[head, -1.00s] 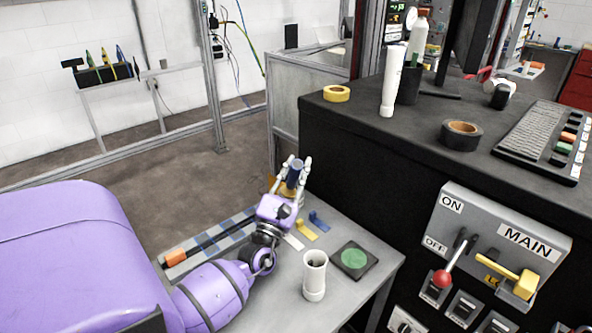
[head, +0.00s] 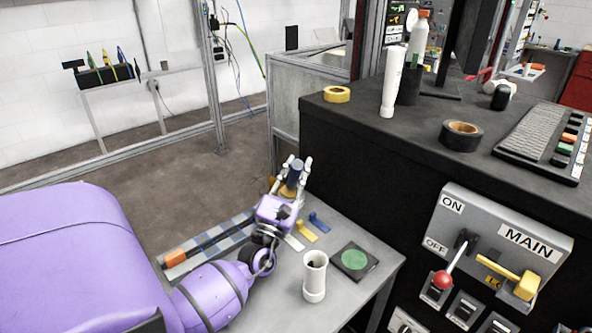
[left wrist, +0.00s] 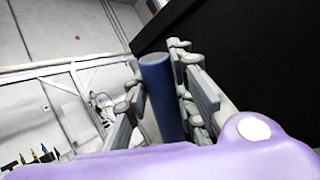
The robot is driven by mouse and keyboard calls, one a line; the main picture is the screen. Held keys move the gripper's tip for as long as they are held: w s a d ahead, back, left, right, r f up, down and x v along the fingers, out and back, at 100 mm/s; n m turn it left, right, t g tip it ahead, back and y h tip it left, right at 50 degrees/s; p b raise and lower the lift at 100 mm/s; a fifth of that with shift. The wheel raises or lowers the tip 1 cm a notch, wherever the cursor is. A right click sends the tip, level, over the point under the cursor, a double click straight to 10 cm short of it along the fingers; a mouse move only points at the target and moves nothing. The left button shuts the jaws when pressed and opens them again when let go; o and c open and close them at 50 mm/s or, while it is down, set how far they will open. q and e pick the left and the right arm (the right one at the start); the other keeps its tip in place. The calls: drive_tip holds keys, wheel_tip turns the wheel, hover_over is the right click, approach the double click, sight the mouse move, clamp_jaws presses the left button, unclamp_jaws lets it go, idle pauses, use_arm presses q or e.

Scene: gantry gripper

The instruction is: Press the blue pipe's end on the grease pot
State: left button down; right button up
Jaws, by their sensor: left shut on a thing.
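My left gripper (head: 298,164) is shut on the blue pipe (head: 295,175), which stands up between its fingers near the far edge of the grey table. In the left wrist view the blue pipe (left wrist: 163,95) shows between the finger pads of the left gripper (left wrist: 160,72), its upper end facing the camera. Its lower end is hidden. A dark square holder with a round green top (head: 354,259), which looks like the grease pot, lies on the table to the right of and nearer than the gripper. The pipe is apart from it. My right gripper is not in view.
A white upright pipe piece (head: 315,277) stands just left of the green pot. Small white, yellow (head: 306,232) and blue brackets lie between gripper and pot. The black cabinet (head: 400,170) with a MAIN switch panel (head: 505,240) rises behind and to the right.

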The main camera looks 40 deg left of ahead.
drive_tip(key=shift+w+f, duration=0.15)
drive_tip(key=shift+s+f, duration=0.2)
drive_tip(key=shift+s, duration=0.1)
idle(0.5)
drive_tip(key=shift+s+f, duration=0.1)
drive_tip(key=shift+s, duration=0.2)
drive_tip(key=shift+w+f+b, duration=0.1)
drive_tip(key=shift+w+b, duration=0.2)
drive_tip(key=shift+b, duration=0.05)
idle(0.4)
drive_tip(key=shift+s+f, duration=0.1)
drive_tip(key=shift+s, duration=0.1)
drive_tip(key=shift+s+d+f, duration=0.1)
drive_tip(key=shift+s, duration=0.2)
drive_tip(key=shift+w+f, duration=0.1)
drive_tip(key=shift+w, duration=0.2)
idle(0.7)
